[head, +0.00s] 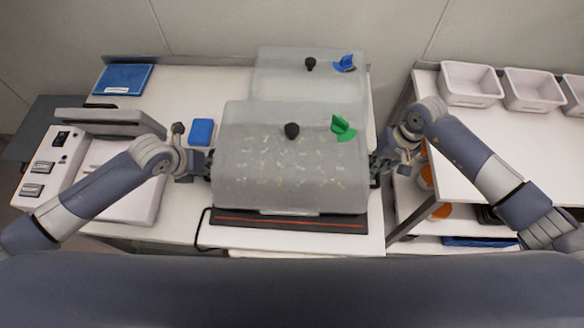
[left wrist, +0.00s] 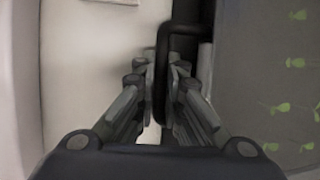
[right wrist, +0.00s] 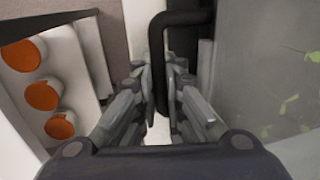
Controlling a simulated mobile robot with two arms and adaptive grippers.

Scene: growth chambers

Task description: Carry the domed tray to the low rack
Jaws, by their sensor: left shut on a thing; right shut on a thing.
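The domed tray (head: 290,180) has a clear, hazy dome with a black knob and a green fin, and small green seedlings inside. It is at or just above a black mat with a red line (head: 290,222); I cannot tell if they touch. My left gripper (head: 207,165) is shut on its left black handle (left wrist: 162,75). My right gripper (head: 377,170) is shut on its right black handle (right wrist: 157,60). Seedlings show through the dome in the right wrist view (right wrist: 285,105). Which piece is the low rack I cannot tell.
A second domed tray (head: 268,85) with a blue fin stands right behind. A white shelved table (head: 500,165) stands to the right across a gap, with white bins (head: 470,85) on top and orange-topped items (right wrist: 42,95) below. A blue box (head: 201,132) and instrument (head: 45,165) are left.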

